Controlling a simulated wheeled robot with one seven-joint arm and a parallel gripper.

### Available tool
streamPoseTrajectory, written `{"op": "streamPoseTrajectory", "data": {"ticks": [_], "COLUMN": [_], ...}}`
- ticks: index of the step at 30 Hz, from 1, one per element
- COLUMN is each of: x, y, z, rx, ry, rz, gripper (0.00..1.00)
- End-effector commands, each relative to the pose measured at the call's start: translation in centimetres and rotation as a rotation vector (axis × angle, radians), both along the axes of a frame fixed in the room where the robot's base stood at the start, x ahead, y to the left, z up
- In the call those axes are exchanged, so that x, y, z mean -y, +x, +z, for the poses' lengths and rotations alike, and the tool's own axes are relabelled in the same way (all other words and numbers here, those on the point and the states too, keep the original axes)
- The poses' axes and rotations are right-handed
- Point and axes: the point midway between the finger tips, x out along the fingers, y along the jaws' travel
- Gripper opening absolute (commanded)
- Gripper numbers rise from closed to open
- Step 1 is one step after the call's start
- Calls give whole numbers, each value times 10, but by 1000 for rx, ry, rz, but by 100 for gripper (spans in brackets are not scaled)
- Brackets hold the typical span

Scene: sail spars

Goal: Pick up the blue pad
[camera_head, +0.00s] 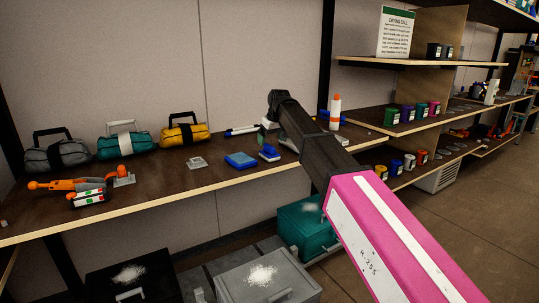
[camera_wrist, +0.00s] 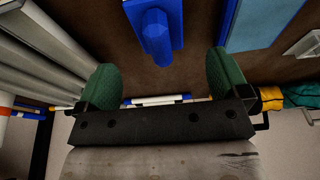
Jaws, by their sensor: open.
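The blue pad (camera_head: 240,160) is a flat block with a lighter blue top and darker blue sides, lying on the wooden shelf. Part of it also shows at the upper right of the wrist view (camera_wrist: 262,22), cut off by the edge. A smaller blue piece with a raised knob (camera_head: 268,153) lies just right of it; in the wrist view this piece (camera_wrist: 157,32) sits ahead of the space between my fingers. My gripper (camera_wrist: 161,72) is open, with green fingertips and nothing between them. It hangs over the shelf, to the side of the pad.
White-and-blue markers (camera_wrist: 157,99) lie behind, and an orange-capped white bottle (camera_head: 335,112) stands to the right. A small clear-grey piece (camera_head: 197,163) lies left of the pad. Bags, including a yellow one (camera_head: 186,133), line the wall. The shelf's front edge is clear.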

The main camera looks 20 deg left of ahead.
Motion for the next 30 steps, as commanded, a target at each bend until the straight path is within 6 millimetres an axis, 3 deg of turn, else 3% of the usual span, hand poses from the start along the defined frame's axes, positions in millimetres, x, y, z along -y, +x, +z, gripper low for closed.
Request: {"op": "streamPoseTrajectory", "data": {"ticks": [18,25,26,30], "x": [-18,-18,-18,-18], "y": [14,14,14,14], "z": [-61,-64,-64,-64], "rx": [1,1,1,1], "ry": [0,0,0,0], "rz": [-1,-1,-1,-1], "gripper": [94,94,90,45]}}
